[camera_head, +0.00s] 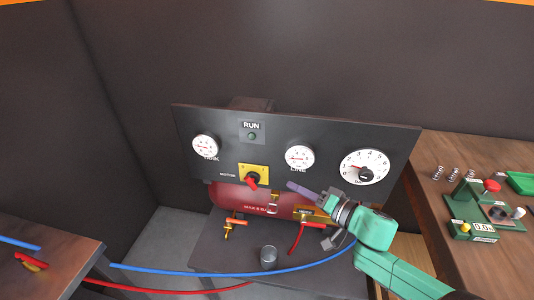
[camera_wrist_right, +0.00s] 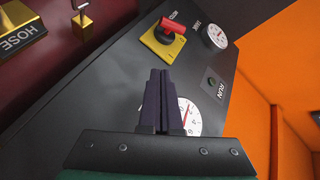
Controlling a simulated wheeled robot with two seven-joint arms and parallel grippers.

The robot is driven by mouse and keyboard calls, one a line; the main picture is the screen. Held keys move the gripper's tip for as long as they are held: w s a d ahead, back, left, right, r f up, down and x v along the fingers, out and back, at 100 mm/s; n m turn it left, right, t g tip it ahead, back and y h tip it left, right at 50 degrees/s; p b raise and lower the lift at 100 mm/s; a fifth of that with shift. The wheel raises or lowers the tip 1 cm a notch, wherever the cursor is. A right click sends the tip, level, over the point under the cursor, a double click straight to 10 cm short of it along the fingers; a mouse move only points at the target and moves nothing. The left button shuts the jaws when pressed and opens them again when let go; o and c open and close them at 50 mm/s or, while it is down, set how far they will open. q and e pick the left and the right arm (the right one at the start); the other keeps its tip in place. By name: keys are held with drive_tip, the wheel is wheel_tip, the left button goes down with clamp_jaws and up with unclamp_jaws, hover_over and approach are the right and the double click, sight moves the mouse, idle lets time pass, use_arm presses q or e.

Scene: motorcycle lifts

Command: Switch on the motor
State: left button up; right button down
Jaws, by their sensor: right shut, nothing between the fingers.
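The motor switch is a red rotary handle (camera_head: 253,180) on a yellow plate (camera_head: 262,169), beside the word MOTOR on a dark panel (camera_head: 225,148). In the wrist view the red handle (camera_wrist_right: 172,26) and its yellow plate (camera_wrist_right: 153,42) lie beyond my fingertips. The RUN lamp (camera_head: 252,137) above the switch looks dark green and unlit; it also shows in the wrist view (camera_wrist_right: 211,81). My right gripper (camera_head: 291,185) is shut and empty, in front of the panel, right of the switch and apart from it. My left gripper is out of view.
TANK (camera_head: 205,146) and LINE (camera_head: 299,157) gauges and a larger dial (camera_head: 364,167) are on the panel. A red tank (camera_head: 229,196) sits below. A wooden bench (camera_head: 453,150) with green equipment stands right.

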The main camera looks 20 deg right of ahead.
sight(258, 183)
use_arm(q)
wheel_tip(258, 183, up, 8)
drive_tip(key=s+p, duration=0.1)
drive_tip(key=p, duration=0.4)
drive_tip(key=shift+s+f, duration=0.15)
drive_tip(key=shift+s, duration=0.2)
use_arm(e)
drive_tip(key=s+r+m+g+h, duration=0.1)
drive_tip(key=s+m, duration=0.1)
drive_tip(key=s+r+m+g+h, duration=0.1)
drive_tip(key=r+m, duration=0.1)
drive_tip(key=shift+s+a, duration=0.1)
drive_tip(key=shift+s, duration=0.25)
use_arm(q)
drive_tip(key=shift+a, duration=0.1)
use_arm(e)
drive_tip(key=shift+w, duration=0.1)
